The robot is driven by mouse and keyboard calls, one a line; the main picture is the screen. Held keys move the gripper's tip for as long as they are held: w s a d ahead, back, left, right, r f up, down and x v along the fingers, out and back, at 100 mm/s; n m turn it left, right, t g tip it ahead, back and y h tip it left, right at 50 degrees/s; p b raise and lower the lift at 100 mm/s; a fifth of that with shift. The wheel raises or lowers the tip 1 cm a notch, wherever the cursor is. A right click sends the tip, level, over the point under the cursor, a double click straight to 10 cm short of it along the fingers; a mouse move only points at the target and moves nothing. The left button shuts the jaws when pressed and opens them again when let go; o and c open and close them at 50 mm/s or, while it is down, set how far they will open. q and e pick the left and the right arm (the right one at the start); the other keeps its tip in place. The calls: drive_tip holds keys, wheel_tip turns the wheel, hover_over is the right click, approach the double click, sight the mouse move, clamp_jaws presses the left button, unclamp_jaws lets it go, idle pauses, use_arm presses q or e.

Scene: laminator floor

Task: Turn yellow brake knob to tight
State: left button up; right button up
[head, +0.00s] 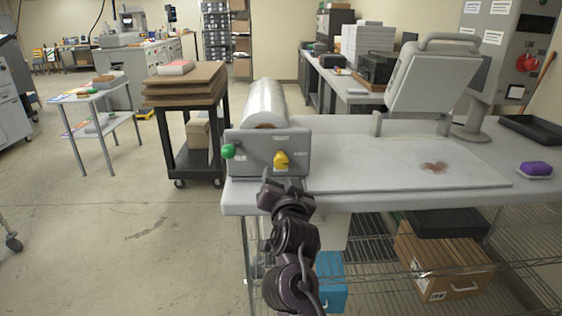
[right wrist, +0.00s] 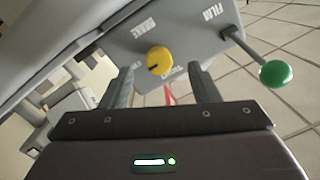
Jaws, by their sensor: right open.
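The yellow brake knob (head: 281,160) sits on the grey front panel (head: 251,139) of the film roll holder, at the table's left end. In the right wrist view the yellow knob (right wrist: 159,60) shows between and beyond my open fingertips, with a dark pointer mark on its face. My right gripper (head: 285,188) is open and empty, just below and in front of the knob; its fingers (right wrist: 163,80) appear apart from the knob. The panel carries printed labels around the knob, too small to read surely in the head view. My left gripper is not in view.
A green ball-ended lever (head: 228,151) sticks out left of the knob; it also shows in the right wrist view (right wrist: 276,73). A clear film roll (head: 265,103) lies behind the panel. The table top (head: 360,162) is mostly clear, with a purple sponge (head: 536,168) far right.

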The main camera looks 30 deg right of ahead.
sight(282, 164)
drive_tip(key=shift+m+h, duration=0.3)
drive_tip(key=shift+h, duration=0.1)
drive_tip(key=x, duration=0.2)
drive_tip(key=p+x, duration=0.1)
drive_tip(key=x, duration=0.2)
drive_tip(key=r+x, duration=0.1)
drive_tip(key=x, duration=0.2)
drive_tip(key=shift+s+d+p, duration=0.1)
drive_tip(key=shift+d+p, duration=0.15)
drive_tip(key=shift+p, duration=0.05)
drive_tip(key=c, duration=1)
